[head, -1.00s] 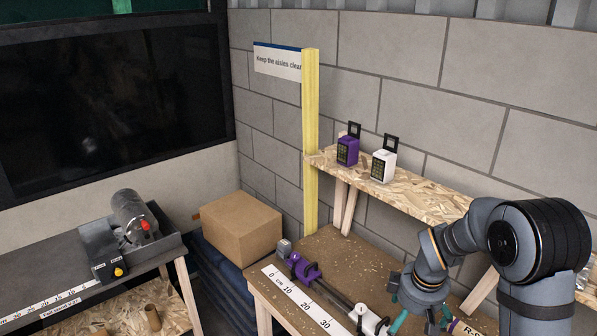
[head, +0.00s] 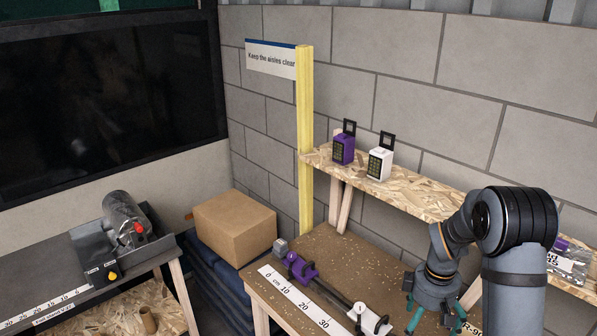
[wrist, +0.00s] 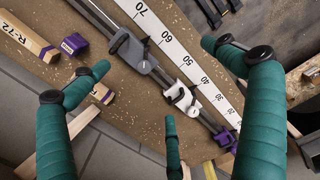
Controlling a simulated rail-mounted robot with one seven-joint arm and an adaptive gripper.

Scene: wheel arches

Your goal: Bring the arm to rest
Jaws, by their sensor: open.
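My gripper (head: 436,318) is at the lower right in the head view, pointing down over the workbench (head: 322,240). In the wrist view its green-wrapped fingers (wrist: 165,95) are spread wide apart with nothing between them. Below them lies a bar clamp with a grey rail, a white part (wrist: 181,96) and a purple end part (wrist: 226,139). The clamp lies beside a white ruler strip (wrist: 178,52). In the head view the clamp's purple part (head: 300,267) and white part (head: 370,320) show left of my gripper, apart from it.
A yellow post (head: 305,140) stands at the shelf's left end. Wooden pieces, one marked R-72 (wrist: 25,35), lie on the bench. A cardboard box (head: 235,228) stands left of it.

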